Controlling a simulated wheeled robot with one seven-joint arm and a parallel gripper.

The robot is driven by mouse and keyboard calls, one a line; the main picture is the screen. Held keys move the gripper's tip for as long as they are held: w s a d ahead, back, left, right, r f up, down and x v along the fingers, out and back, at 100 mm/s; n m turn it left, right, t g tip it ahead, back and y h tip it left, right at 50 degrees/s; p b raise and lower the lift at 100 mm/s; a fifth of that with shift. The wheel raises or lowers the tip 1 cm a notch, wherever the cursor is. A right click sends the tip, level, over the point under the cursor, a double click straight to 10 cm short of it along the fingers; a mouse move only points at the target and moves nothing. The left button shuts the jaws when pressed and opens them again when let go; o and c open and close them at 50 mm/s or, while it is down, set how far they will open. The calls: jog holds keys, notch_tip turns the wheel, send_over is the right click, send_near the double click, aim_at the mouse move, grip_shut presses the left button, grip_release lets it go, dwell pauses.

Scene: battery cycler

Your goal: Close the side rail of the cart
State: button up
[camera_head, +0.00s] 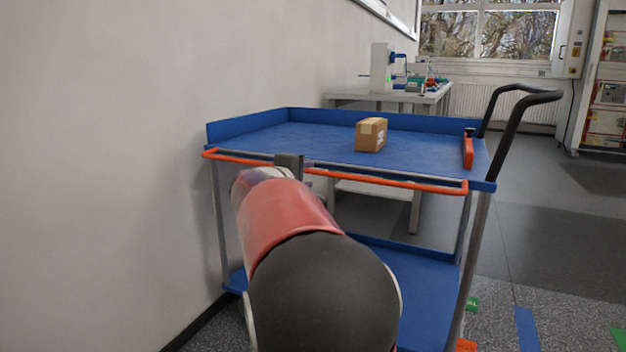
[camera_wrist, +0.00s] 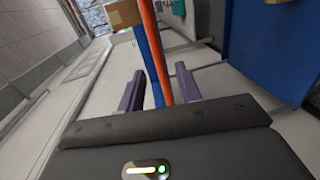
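The cart (camera_head: 300,115) is blue, with its upper tray edged by raised walls at the back and left. Its orange side rail (camera_head: 400,184) runs along the near side, roughly level with the tray edge and standing out from it. My gripper (camera_head: 290,163) is at the rail, left of its middle, and my arm hides part of the rail there. In the wrist view the rail (camera_wrist: 153,40) passes between the two fingers of my gripper (camera_wrist: 158,78). The fingers are apart, with gaps on both sides of the rail.
A cardboard box (camera_head: 370,135) stands on the tray, and an orange part (camera_head: 468,152) is at its right end. A black push handle (camera_head: 515,95) rises at the right. A wall (camera_head: 100,150) is close on the left. Open floor (camera_head: 550,210) lies to the right.

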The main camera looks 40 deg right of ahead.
aim_at(314, 173)
jog(key=x, duration=0.7)
jog(key=shift+d+p, duration=0.25)
jog(key=shift+p, duration=0.1)
jog(key=shift+f, duration=0.1)
grip_shut()
